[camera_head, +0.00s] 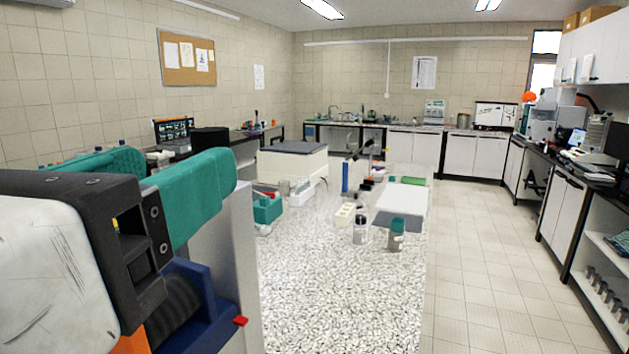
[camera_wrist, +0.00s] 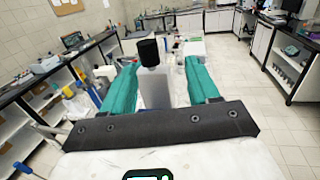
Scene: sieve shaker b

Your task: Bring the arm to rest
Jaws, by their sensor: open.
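My gripper (camera_head: 186,163) looms large at the left of the head view, with teal fingers on a dark mount. In the wrist view my gripper (camera_wrist: 162,62) has its two teal fingers spread apart. My gripper and arm hide the left near part of the head view.
A speckled bench (camera_head: 335,305) runs ahead, its near surface bare. On it stand a teal-capped bottle (camera_head: 396,235), a clear bottle (camera_head: 360,229), a teal box (camera_head: 267,208) and a large pale box (camera_head: 292,163). Tiled floor (camera_head: 485,260) is free on the right, beside the side cabinets (camera_head: 562,208).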

